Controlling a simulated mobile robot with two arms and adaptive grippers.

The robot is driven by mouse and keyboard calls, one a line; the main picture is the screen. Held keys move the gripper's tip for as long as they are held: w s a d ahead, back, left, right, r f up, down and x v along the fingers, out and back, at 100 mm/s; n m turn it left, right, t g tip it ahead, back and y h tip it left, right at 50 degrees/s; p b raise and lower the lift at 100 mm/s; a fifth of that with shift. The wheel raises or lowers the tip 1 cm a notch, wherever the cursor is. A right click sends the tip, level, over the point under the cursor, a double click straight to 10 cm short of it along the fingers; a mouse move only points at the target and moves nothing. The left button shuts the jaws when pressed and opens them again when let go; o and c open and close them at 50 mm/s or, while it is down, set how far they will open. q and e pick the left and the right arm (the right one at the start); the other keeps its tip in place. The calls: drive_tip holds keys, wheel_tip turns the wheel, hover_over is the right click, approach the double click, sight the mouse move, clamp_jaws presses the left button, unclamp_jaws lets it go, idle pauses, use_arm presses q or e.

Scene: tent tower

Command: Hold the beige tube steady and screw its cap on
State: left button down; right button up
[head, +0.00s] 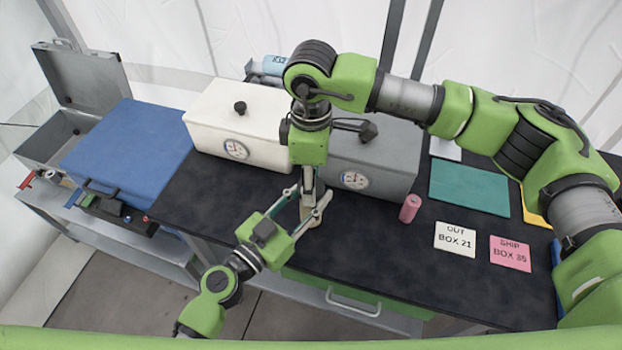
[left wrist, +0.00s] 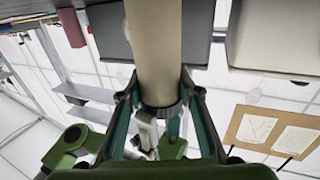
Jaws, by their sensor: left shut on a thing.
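The beige tube (left wrist: 157,50) stands between the fingers of my left gripper (left wrist: 160,105), which is shut on it. In the head view the left gripper (head: 310,198) reaches in from the lower left, and only a small beige part of the tube (head: 310,221) shows between its fingers. A dark ribbed ring (left wrist: 160,111) is at the tube's end in the left wrist view; I cannot tell whether it is the cap. My right gripper (head: 308,184) points down directly over the tube. Its fingertips are too small and covered to tell whether they hold anything.
A white box (head: 215,110) and a grey box (head: 385,160) with gauges stand behind the grippers. A pink cylinder (head: 410,208) stands to the right, near an OUT BOX 21 card (head: 455,238) and a pink card (head: 510,254). A blue case (head: 125,155) is at the left.

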drive_tip(key=shift+o, duration=0.9)
drive_tip(key=shift+r, duration=2.25)
drive_tip(key=shift+c, duration=0.5)
